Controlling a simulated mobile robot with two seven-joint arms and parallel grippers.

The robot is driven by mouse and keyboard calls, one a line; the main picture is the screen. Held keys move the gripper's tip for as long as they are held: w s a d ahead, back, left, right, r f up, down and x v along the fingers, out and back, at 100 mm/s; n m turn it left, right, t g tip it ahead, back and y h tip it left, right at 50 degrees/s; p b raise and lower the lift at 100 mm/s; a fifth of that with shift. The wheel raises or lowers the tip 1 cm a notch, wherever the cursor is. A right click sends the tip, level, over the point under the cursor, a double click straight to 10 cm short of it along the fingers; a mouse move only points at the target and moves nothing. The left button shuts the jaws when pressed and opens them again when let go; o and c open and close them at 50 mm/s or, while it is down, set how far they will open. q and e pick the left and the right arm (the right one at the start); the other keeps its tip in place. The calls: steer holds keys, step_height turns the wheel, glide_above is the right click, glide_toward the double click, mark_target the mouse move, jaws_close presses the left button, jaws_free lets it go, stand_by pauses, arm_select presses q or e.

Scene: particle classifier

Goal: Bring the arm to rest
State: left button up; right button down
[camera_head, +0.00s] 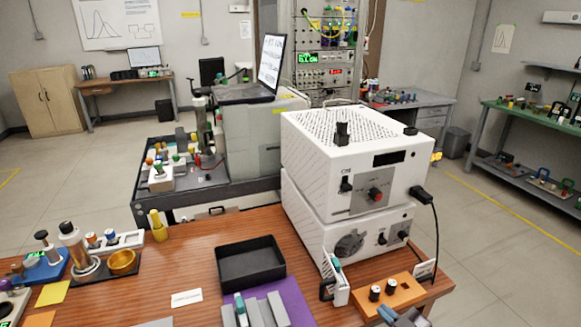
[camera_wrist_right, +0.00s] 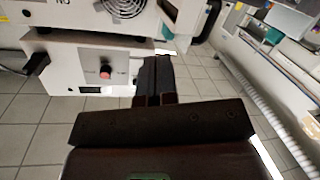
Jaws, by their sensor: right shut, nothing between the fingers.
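My right gripper (camera_wrist_right: 153,64) shows in the right wrist view as two dark fingers pressed together, with nothing between them. The view is upside down. Behind the fingers is the stack of two white instruments, the upper unit (camera_wrist_right: 70,78) with a red knob and the lower unit (camera_wrist_right: 85,18) with a round fan grille. I see no contact with them. In the head view the upper unit (camera_head: 300,165) and lower unit (camera_head: 308,225) stand on the wooden table. A grey-blue part at the bottom edge, right of centre, is cut off and unclear. My left gripper is not in view.
On the wooden table (camera_head: 200,250) are a black tray (camera_head: 222,285), a purple mat (camera_head: 297,303) with grey pieces, and an orange block (camera_head: 404,291) with black knobs. A black cable (camera_head: 436,235) hangs at the instruments' right. A cart (camera_head: 180,202) stands behind.

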steer(key=s+d+f+m+g+h, duration=0.1)
steer(key=s+d+f+m+h, duration=0.1)
steer(key=s, duration=0.5)
steer(key=s+d+f+m+g+h, duration=0.1)
steer(key=s+f+m+h, duration=0.2)
steer(key=s, duration=0.4)
steer(key=s+d+f+m+g+h, duration=0.1)
steer(key=s+d+f+m+h, duration=0.1)
steer(key=s, duration=0.6)
steer(key=shift+d+f+m+h, duration=0.3)
steer(key=shift+f+m+h, duration=0.3)
steer(key=shift+m, duration=0.5)
steer(key=shift+w+f, duration=0.1)
